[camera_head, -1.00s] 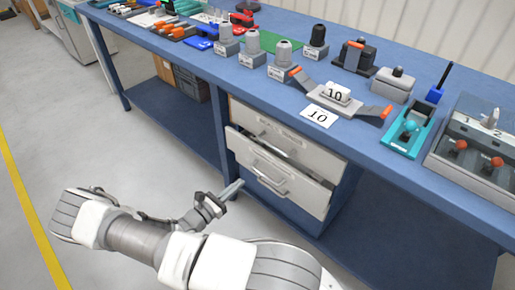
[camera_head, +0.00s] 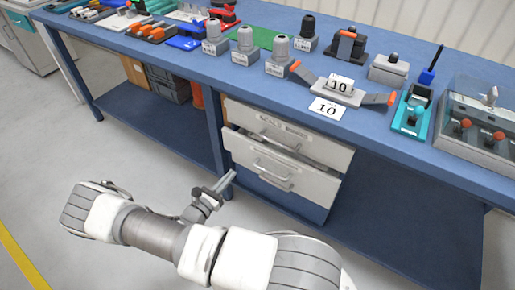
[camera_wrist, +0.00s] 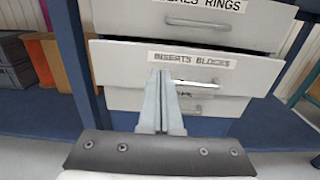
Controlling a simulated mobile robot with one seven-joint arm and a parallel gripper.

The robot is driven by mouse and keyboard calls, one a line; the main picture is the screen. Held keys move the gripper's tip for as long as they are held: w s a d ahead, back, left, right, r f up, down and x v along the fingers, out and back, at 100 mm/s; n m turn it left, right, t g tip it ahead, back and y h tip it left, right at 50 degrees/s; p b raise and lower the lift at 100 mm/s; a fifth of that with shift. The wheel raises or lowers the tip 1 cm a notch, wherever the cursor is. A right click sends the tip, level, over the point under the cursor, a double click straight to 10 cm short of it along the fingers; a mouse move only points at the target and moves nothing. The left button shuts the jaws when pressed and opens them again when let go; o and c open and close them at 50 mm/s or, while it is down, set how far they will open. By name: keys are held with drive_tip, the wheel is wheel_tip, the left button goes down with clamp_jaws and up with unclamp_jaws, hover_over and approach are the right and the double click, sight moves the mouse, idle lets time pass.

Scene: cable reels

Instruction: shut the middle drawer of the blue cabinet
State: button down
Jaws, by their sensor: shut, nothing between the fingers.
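The blue cabinet (camera_head: 322,214) stands under the bench with pale drawer fronts. Its middle drawer (camera_head: 315,186) stands partly out, with a dark gap above its front. In the wrist view this middle drawer (camera_wrist: 255,75) is labelled "INSERTS BLOCKS" and has a bar handle (camera_wrist: 200,84). My gripper (camera_head: 233,173) is shut and empty, near the left part of that front. In the wrist view my gripper (camera_wrist: 161,75) points at the front, left of the handle's middle, and covers part of it. I cannot tell whether the fingertips touch it.
The top drawer (camera_head: 330,150) sits above, further back. A lower drawer front (camera_wrist: 120,98) shows under the middle one. A blue bench leg (camera_head: 213,128) stands just left of the cabinet. The bench top (camera_head: 385,140) overhangs and carries several fixtures. Open floor lies to the left.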

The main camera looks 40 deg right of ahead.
sight(255, 145)
drive_tip(key=shift+w, duration=0.2)
drive_tip(key=b+x, duration=0.1)
drive_tip(key=x, duration=1.2)
drive_tip(key=shift+w+d+b, duration=0.1)
drive_tip(key=shift+d+b, duration=0.25)
drive_tip(key=shift+d, duration=0.05)
